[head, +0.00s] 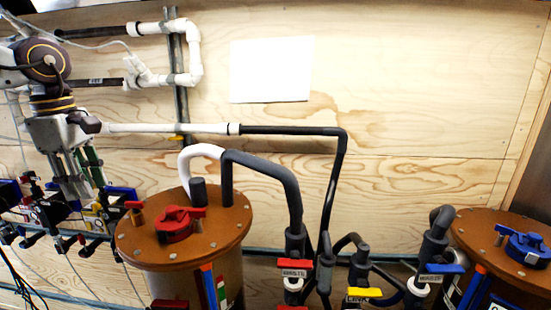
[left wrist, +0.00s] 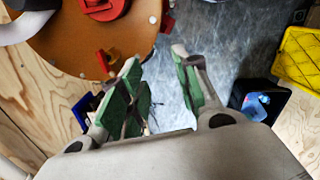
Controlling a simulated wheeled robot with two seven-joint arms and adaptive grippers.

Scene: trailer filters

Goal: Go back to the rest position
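My left gripper (head: 82,170) hangs at the left of the head view, fingers pointing down, left of the brown filter lid and in front of the plywood wall. In the left wrist view its green-padded fingers (left wrist: 160,95) stand apart with nothing between them, so it is open and empty. The brown filter lid (head: 226,222) with a red knob (head: 176,222) is to the right of the gripper. The lid also shows in the left wrist view (left wrist: 70,42), beyond the fingertips and apart from them. My right gripper is in neither view.
A second brown lid (head: 480,228) with a blue knob (head: 526,246) is at the right. Dark pipes (head: 265,170) and valves with red, yellow and blue handles stand between the filters. Small valves (head: 60,212) lie behind my left gripper. A yellow crate (left wrist: 298,58) sits on the grey floor.

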